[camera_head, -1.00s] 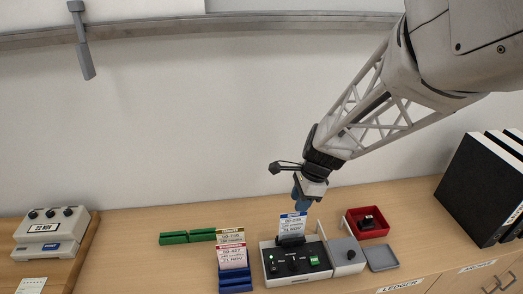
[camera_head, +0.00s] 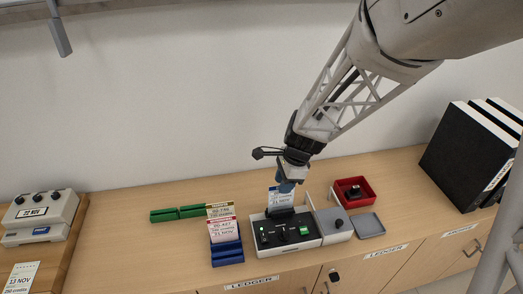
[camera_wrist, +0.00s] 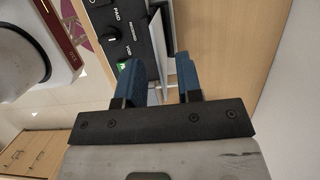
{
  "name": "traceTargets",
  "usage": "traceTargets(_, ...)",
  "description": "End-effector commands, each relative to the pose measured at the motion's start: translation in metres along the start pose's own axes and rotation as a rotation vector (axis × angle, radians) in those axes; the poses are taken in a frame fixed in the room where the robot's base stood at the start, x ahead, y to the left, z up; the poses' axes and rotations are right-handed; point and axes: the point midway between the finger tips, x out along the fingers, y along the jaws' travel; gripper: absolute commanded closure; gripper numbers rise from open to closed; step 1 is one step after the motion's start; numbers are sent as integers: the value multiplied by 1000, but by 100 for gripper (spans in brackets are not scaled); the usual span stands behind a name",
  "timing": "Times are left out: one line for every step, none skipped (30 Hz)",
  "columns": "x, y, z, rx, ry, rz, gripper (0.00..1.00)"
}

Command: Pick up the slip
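A slip with a blue header (camera_head: 273,198) stands upright in the black slot of a stamping device (camera_head: 312,242). My gripper (camera_head: 287,187) points down at it and covers the slip's upper right part in the head view. In the wrist view the two blue fingers (camera_wrist: 158,78) are apart, with a thin pale edge, likely the slip (camera_wrist: 153,92), between them. I see no contact with either finger. Two other slips, one with a yellow header (camera_head: 219,210) and one with a red header (camera_head: 222,231), stand in a blue holder (camera_head: 228,255).
Green holders (camera_head: 178,214) lie left on the counter. A red tray (camera_head: 370,187) with a dark stamp and a grey tray (camera_head: 368,225) are to the right. Black binders (camera_head: 455,165) stand far right. A date machine (camera_head: 38,215) stands far left.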

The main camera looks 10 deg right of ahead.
Motion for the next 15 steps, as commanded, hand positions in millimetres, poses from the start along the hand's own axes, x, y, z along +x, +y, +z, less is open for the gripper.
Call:
traceTargets(7, 1, 0, 0, -1, 3, 67)
traceTargets(11, 1, 0, 0, 0, 3, 67)
traceTargets(16, 1, -1, 1, -1, 3, 67)
traceTargets(19, 1, -1, 1, -1, 4, 67)
traceTargets(22, 1, 0, 1, -1, 3, 67)
traceTargets(26, 0, 0, 0, -1, 2, 67)
traceTargets(28, 0, 0, 0, 0, 2, 67)
traceTargets(30, 0, 0, 0, 0, 1, 67)
traceTargets(33, 0, 0, 0, 0, 2, 67)
traceTargets(34, 0, 0, 0, 0, 2, 67)
traceTargets(35, 0, 0, 0, 0, 1, 67)
traceTargets(36, 0, 0, 0, 0, 1, 67)
traceTargets(36, 0, -1, 0, 0, 1, 67)
traceTargets(36, 0, -1, 0, 0, 1, 67)
traceTargets(36, 0, -1, 0, 0, 1, 67)
